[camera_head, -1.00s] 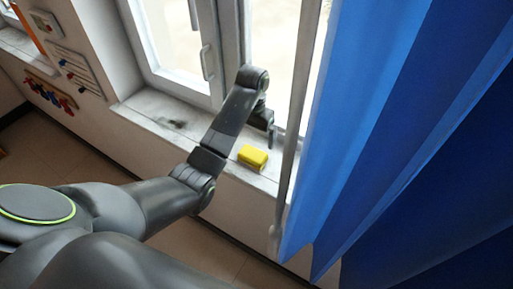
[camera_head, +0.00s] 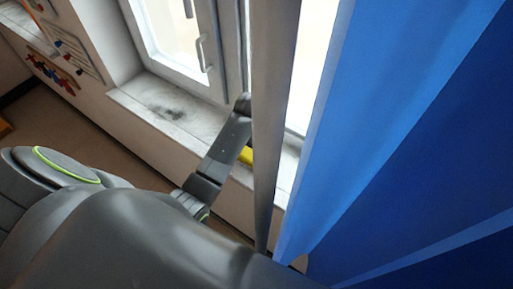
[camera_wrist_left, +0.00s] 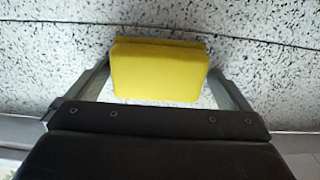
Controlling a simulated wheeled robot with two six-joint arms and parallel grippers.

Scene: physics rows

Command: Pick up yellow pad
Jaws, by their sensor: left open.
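The yellow pad (camera_head: 246,155) lies on the marble windowsill, mostly hidden behind my left arm and a grey pole in the head view. In the left wrist view the yellow pad (camera_wrist_left: 158,70) is a rounded block on the speckled sill, between the fingers of my left gripper (camera_wrist_left: 160,88). The fingers are open, one on each side of the pad, with a gap showing near their bases. In the head view my left gripper is hidden behind the arm and the pole. My right gripper is not in view.
A grey vertical pole (camera_head: 268,120) and a blue curtain (camera_head: 390,130) stand close on the right. The window frame (camera_head: 185,85) rises behind the sill (camera_head: 165,112). The sill's left part is clear apart from a dark stain. A wall board with coloured pieces (camera_head: 50,72) hangs at the left.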

